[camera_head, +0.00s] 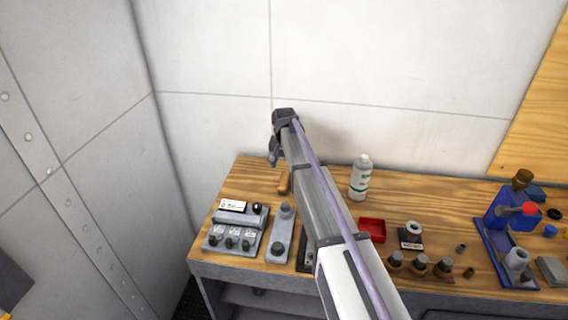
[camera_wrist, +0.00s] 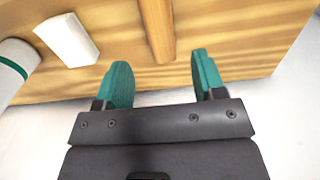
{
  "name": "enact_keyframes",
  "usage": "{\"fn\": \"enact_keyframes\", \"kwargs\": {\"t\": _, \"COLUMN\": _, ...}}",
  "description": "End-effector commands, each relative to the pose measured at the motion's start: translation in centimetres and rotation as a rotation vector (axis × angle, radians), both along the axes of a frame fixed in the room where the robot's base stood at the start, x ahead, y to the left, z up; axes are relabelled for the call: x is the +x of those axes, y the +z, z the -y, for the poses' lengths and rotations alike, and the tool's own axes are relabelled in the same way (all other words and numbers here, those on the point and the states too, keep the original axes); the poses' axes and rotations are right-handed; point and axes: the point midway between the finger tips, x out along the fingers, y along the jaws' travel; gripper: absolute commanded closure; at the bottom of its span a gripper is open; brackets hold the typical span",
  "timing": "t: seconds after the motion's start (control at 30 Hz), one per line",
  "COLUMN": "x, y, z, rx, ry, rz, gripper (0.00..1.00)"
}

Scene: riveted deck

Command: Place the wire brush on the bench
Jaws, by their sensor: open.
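A wooden handle (camera_head: 284,183), which looks like the wire brush, lies on the wooden bench (camera_head: 250,180) near its back edge, just left of my arm. My gripper (camera_head: 275,158) is over the back of the bench, its teal fingertips partly hidden by the wrist. In the wrist view my gripper (camera_wrist: 160,78) is open and empty. The handle (camera_wrist: 157,28) lies ahead of the gap between the fingers, apart from both. Its far end runs out of the picture, and no bristles show.
A white bottle (camera_head: 360,178) stands right of my arm; a pale block (camera_wrist: 68,40) lies beside the handle. A switch box (camera_head: 232,240), red tray (camera_head: 373,229) and blue vise-like tool (camera_head: 500,225) occupy the bench. The wall (camera_head: 400,70) is close behind.

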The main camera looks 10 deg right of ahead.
Motion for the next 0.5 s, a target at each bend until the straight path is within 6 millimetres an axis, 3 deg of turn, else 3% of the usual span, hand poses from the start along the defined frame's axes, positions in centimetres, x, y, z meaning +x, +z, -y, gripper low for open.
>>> {"fn": "enact_keyframes", "kwargs": {"t": 0.03, "x": 0.0, "y": 2.5, "z": 0.0, "rx": 0.000, "ry": 0.000, "rz": 0.000, "gripper": 0.37}}
{"fn": "enact_keyframes", "kwargs": {"t": 0.1, "x": 0.0, "y": 3.5, "z": 0.0, "rx": 0.000, "ry": 0.000, "rz": 0.000, "gripper": 0.37}}
{"fn": "enact_keyframes", "kwargs": {"t": 0.33, "x": -0.6, "y": 3.7, "z": 0.0, "rx": 0.000, "ry": 0.004, "rz": 0.000, "gripper": 0.37}}
{"fn": "enact_keyframes", "kwargs": {"t": 0.37, "x": -1.5, "y": 3.6, "z": 0.0, "rx": 0.000, "ry": 0.010, "rz": 0.000, "gripper": 0.37}}
{"fn": "enact_keyframes", "kwargs": {"t": 0.43, "x": -5.8, "y": 3.6, "z": 0.0, "rx": 0.000, "ry": 0.045, "rz": 0.000, "gripper": 0.37}}
{"fn": "enact_keyframes", "kwargs": {"t": 0.47, "x": -8.5, "y": 3.6, "z": 0.0, "rx": 0.000, "ry": 0.069, "rz": 0.000, "gripper": 0.37}}
{"fn": "enact_keyframes", "kwargs": {"t": 0.5, "x": -12.7, "y": 3.6, "z": 0.0, "rx": 0.000, "ry": 0.107, "rz": -0.001, "gripper": 0.37}}
